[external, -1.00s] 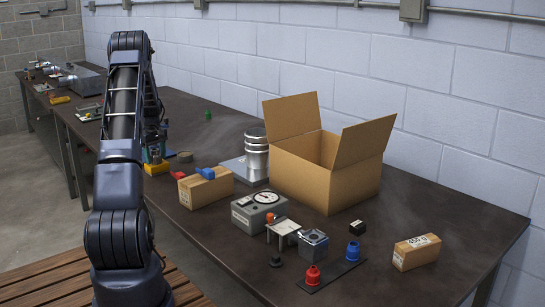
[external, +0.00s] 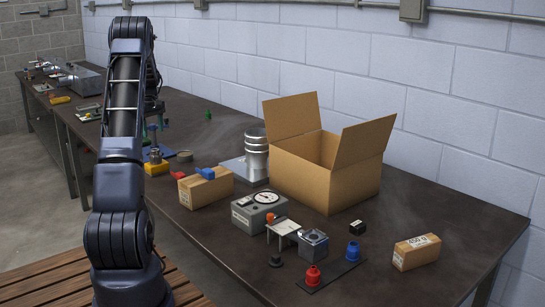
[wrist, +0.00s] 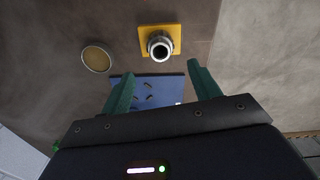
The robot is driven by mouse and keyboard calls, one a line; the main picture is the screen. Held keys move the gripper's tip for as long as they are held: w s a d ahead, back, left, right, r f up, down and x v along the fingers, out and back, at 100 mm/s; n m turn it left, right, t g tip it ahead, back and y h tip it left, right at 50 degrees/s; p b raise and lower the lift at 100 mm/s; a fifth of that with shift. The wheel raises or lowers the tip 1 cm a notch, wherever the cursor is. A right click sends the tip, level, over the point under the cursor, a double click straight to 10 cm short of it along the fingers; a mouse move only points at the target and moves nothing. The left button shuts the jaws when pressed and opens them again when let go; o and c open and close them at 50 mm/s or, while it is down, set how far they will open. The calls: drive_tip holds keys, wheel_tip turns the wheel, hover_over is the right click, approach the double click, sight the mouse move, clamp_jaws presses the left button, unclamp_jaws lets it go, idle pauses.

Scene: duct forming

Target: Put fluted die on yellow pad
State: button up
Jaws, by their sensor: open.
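The yellow pad (wrist: 145,43) lies on the dark table at the top of the wrist view; it also shows left of centre in the external view (external: 150,171). A round metal piece with a dark bore (wrist: 160,46), apparently the fluted die, stands on the pad; its flutes are too small to make out. It shows as a small grey shape in the external view (external: 155,156). My gripper (wrist: 160,69) is open, its green fingers apart and empty. It is above the table, clear of the die. In the external view it is partly hidden by my arm.
A blue plate with small parts (wrist: 152,92) lies beside the yellow pad. A round tan disc with a rim (wrist: 97,58) is near it. A cardboard box (external: 206,188), stacked metal rings (external: 256,160) and a large open carton (external: 300,175) stand farther right.

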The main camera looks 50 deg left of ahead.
drive_tip(key=shift+r, duration=0.25)
drive_tip(key=w+d+r+m, duration=0.2)
drive_tip(key=w+d+r, duration=0.3)
drive_tip(key=d, duration=0.5)
drive_tip(key=w+d+r+m, duration=0.2)
drive_tip(key=w+d+r, duration=0.1)
drive_tip(key=d+r, duration=0.55)
drive_tip(key=s+d+r+m+t, duration=0.1)
drive_tip(key=d+r+m, duration=0.25)
drive_tip(key=d, duration=0.75)
drive_tip(key=s+d+r+m+t, duration=0.15)
drive_tip(key=d+r, duration=0.25)
drive_tip(key=d, duration=0.8)
drive_tip(key=s+d+r+m, duration=0.1)
drive_tip(key=s+d+m, duration=0.25)
drive_tip(key=d, duration=0.55)
drive_tip(key=s+d+r+m, duration=0.15)
drive_tip(key=s+d, duration=0.25)
drive_tip(key=d, duration=0.5)
drive_tip(key=s+d+f+m+t, duration=0.1)
drive_tip(key=s+d+f+m, duration=0.1)
drive_tip(key=s+d, duration=0.4)
drive_tip(key=s+d+f+m+t, duration=0.1)
drive_tip(key=s+d+f+m, duration=0.2)
drive_tip(key=s+d, duration=0.3)
drive_tip(key=shift+s+d+f+m, duration=0.2)
drive_tip(key=shift+s+m, duration=0.4)
drive_tip(key=shift+s, duration=1.2)
